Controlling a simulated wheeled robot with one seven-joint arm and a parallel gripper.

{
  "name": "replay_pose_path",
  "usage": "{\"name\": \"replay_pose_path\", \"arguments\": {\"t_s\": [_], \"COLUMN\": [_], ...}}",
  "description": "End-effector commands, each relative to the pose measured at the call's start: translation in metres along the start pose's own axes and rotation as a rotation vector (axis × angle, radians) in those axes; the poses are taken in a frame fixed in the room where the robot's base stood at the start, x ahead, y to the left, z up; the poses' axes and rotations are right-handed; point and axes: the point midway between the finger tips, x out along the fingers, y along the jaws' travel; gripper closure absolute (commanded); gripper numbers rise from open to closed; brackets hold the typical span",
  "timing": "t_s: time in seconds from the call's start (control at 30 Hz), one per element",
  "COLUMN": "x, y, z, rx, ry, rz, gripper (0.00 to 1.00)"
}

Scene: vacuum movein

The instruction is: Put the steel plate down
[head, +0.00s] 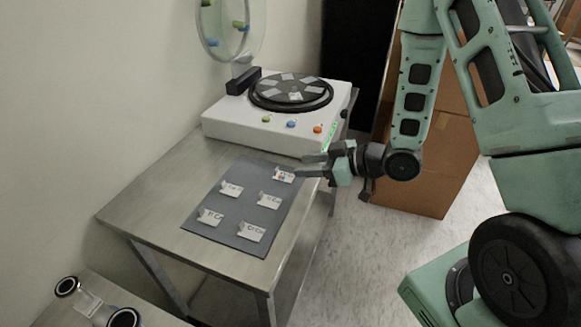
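A dark grey mat (237,188) lies on the steel table and bears several small pale pieces with printed labels. One of them (284,174), with a reddish mark, sits at the mat's far right corner. I cannot tell for sure which piece is the steel plate. My gripper (302,166) is at the table's right edge, pointing left, with its two fingers apart. Its lower fingertip appears beside or over the marked piece; contact cannot be made out. No piece shows clearly between the fingers.
A white machine (222,129) with coloured buttons stands behind the mat. Its black round platform (290,106) bears several grey squares, and its clear round lid (231,50) is raised. The table's left part (160,196) is bare. A cardboard box (452,140) stands behind my arm.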

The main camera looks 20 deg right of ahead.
Motion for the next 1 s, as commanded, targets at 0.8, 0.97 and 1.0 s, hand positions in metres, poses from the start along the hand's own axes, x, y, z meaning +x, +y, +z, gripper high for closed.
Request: {"name": "replay_pose_path", "arguments": {"t_s": [0.8, 0.97, 1.0], "x": [-0.007, -0.033, -0.043], "y": [-0.057, -0.123, -0.142], "z": [-0.050, -0.069, -0.073], "rx": [-0.071, -0.003, 0.016], "ry": [-0.566, -0.783, -0.835], "rz": [0.123, 0.134, 0.128], "gripper": [0.63, 0.63, 0.63]}}
